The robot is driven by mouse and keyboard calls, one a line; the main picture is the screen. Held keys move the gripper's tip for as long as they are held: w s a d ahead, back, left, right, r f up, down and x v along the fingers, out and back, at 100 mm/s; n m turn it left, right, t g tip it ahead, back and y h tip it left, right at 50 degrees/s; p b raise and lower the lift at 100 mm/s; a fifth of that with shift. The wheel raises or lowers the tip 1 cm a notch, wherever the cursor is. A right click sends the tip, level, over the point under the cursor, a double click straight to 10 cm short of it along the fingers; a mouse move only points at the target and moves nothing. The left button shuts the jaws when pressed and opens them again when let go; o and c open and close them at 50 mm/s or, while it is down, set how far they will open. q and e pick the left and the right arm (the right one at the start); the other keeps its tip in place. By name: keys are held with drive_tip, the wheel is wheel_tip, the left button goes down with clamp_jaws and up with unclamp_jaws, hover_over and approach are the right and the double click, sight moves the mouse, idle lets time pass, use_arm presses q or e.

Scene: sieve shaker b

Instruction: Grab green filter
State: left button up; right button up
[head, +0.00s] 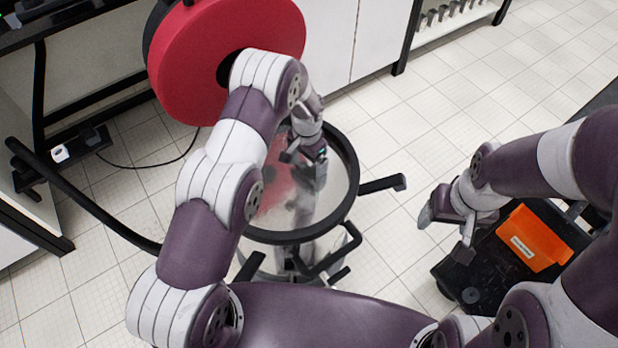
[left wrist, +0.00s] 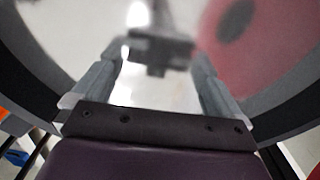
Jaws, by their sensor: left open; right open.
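No clearly green filter shows in either view. A round, black-rimmed sieve (head: 350,170) with a shiny, pale grey surface stands in the middle of the head view. My left gripper (head: 304,168) is over this surface, inside the rim, with its fingers apart. The left wrist view shows the open, empty fingers of my left gripper (left wrist: 155,75) facing the shiny surface, with the dark rim (left wrist: 290,115) curving around. I cannot tell whether the fingertips touch it. My right gripper (head: 445,232) is open and empty, right of the sieve.
A large red disc (head: 190,70) stands tilted behind my left arm, and its reflection shows in the sieve. Black handles (head: 380,185) stick out around the sieve. An orange piece (head: 532,237) sits on a black base at right. White cabinets (head: 382,35) stand behind. Tiled floor is clear between.

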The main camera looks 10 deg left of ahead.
sight(309, 169)
use_arm(q)
wheel_tip(309, 169, down, 5)
drive_tip(key=shift+d+r+b, duration=0.15)
drive_tip(key=shift+r+b, duration=0.05)
drive_tip(key=shift+b, duration=0.3)
drive_tip(key=c, duration=1.2)
drive_tip(key=shift+r, duration=0.2)
drive_tip(key=shift+c, duration=0.4)
